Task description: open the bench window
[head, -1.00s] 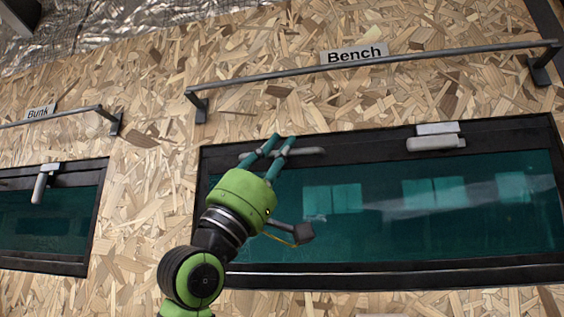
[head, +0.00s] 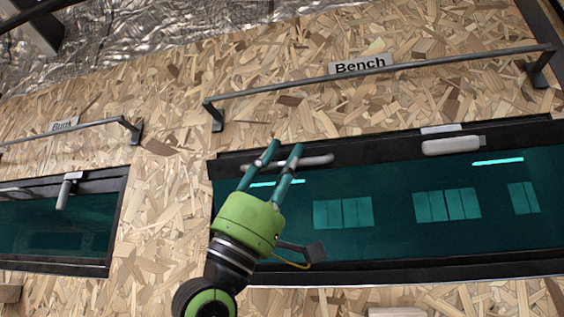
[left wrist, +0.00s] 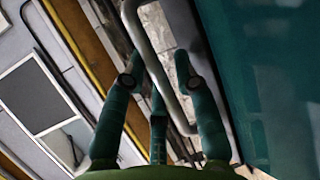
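The bench window (head: 390,240) has dark teal glass in a black frame, under the "Bench" sign (head: 360,65). A grey bar handle (head: 322,160) sits at its upper left. My left gripper (head: 286,147) is at this handle, its teal fingers crossing the bar. In the left wrist view the handle bar (left wrist: 150,55) runs between the fingers (left wrist: 160,82), whose ends bend around it. The contact is partly hidden. The grey latch (head: 452,146) lies horizontal, lower than its mount (head: 441,129). The window's top edge appears tilted slightly out of its frame. My right gripper is not in view.
A dark rail (head: 300,82) runs along the chipboard wall (head: 290,120) above the window. The bunk window (head: 60,225), with its latch (head: 67,190) hanging down, and another rail (head: 90,129) are to the left.

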